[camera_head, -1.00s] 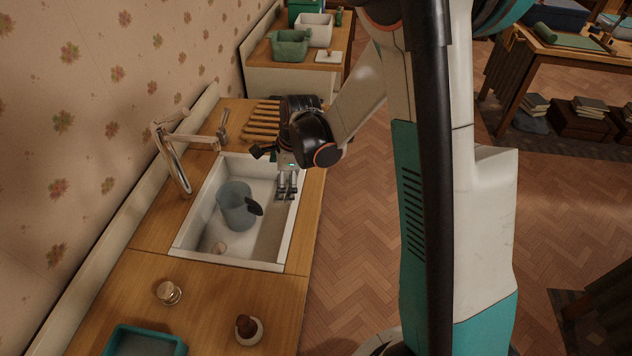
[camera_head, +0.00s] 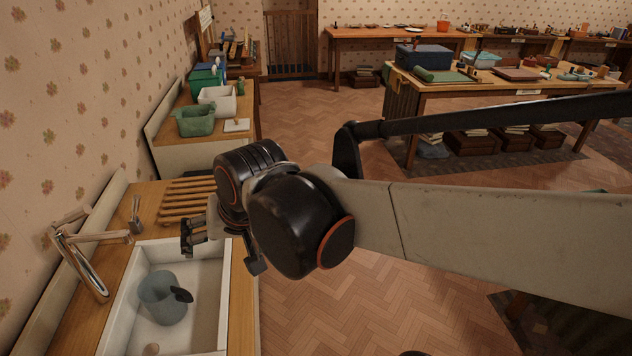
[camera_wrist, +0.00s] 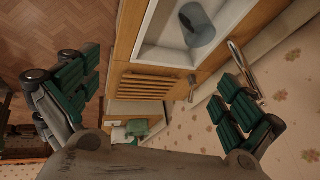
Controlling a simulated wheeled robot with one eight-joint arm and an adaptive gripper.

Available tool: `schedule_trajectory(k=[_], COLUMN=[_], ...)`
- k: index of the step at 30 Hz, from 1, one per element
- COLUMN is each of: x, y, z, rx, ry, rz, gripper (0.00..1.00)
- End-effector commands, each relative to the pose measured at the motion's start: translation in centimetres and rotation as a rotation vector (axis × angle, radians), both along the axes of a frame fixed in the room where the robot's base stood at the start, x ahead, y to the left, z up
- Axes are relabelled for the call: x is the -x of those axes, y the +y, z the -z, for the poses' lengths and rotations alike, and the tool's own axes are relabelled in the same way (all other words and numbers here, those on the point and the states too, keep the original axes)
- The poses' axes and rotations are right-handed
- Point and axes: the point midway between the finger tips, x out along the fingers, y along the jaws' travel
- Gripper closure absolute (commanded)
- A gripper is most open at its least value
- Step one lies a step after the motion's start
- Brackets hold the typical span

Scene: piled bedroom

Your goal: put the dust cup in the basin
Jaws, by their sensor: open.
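My gripper (camera_head: 193,236) is above the far end of the basin, by the slatted rack, apart from the cup. In the wrist view its green-padded fingers (camera_wrist: 158,98) are spread wide with nothing between them.
A curved tap (camera_head: 85,265) stands left of the basin. A wooden slatted rack (camera_head: 185,200) lies behind it. A green tub (camera_head: 195,121) and a white tub (camera_head: 218,102) sit on a farther counter. Open floor lies to the right.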

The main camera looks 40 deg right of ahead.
Motion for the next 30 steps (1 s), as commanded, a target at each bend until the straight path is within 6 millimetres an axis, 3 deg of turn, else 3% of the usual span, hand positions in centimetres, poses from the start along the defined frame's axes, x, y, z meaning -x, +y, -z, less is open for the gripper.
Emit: schedule_trajectory(k=[6,12,30], x=[4.0,5.9,6.2], y=[-0.3,-0.5,-0.5], z=[-0.8,-0.9,-0.9], rx=[0.168,0.269,0.292], ry=[-0.069,-0.103,-0.11], rz=[-0.232,-0.36,-0.39], gripper=[0.0,0.0,0.0])
